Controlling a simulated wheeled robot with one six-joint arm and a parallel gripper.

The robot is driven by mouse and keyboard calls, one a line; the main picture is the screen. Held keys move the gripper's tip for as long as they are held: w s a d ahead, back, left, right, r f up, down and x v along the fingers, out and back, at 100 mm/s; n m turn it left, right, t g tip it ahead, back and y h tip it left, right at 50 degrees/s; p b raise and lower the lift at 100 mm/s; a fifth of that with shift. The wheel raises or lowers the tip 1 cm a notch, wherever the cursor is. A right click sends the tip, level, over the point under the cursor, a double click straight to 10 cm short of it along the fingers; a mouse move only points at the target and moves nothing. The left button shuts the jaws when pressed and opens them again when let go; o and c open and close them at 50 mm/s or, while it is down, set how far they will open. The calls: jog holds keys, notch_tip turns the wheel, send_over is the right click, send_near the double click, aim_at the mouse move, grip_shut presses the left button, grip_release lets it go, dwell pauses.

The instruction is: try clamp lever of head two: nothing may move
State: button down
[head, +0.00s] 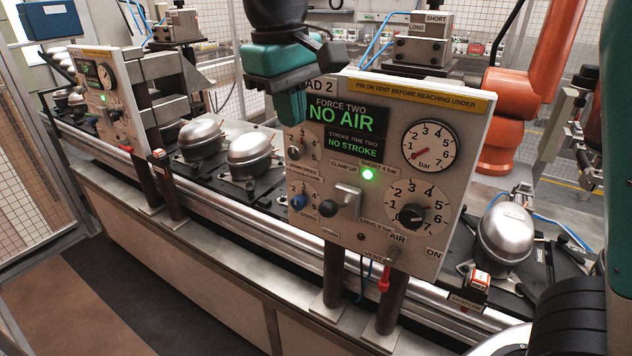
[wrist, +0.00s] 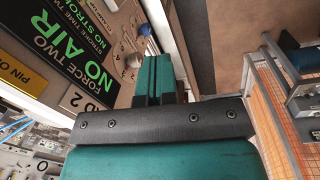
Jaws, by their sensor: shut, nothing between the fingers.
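The head two panel (head: 470,130) stands upright on two posts. Its clamp lever (head: 347,200) looks like a light grey bar with a dark round knob (head: 325,208), under a "CLAMP UP" label. The force display (head: 345,115) reads "NO AIR" and the stroke display (head: 352,146) reads "NO STROKE". The bar gauge (head: 430,147) needle is near zero, and a green lamp (head: 369,174) is lit. My gripper (head: 292,112) is shut and empty at the panel's upper left, above and apart from the lever. Its closed teal fingers (wrist: 152,80) also show in the wrist view.
An air lever with a red part (head: 384,278) hangs at the panel's bottom. A blue knob (head: 298,201) is at its left edge. Silver compressors (head: 250,155) sit on the conveyor line behind, and another (head: 507,232) is at right. The floor (head: 95,300) in front is clear.

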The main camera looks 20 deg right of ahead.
jog(key=p, duration=0.2)
send_near(335, 207)
jog(key=w+a+f, duration=0.3)
jog(key=w+f, duration=0.1)
jog(key=shift+s+d+f+p, duration=0.3)
jog(key=shift+s+d+f, duration=0.15)
jog(key=shift+f, duration=0.25)
jog(key=shift+s+d+f+p, duration=0.3)
jog(key=shift+d+f, duration=0.1)
jog(key=shift+f, duration=0.25)
jog(key=shift+s+a+f+b, duration=0.15)
jog(key=shift+a+f+b, duration=0.05)
jog(key=shift+f+b, duration=0.1)
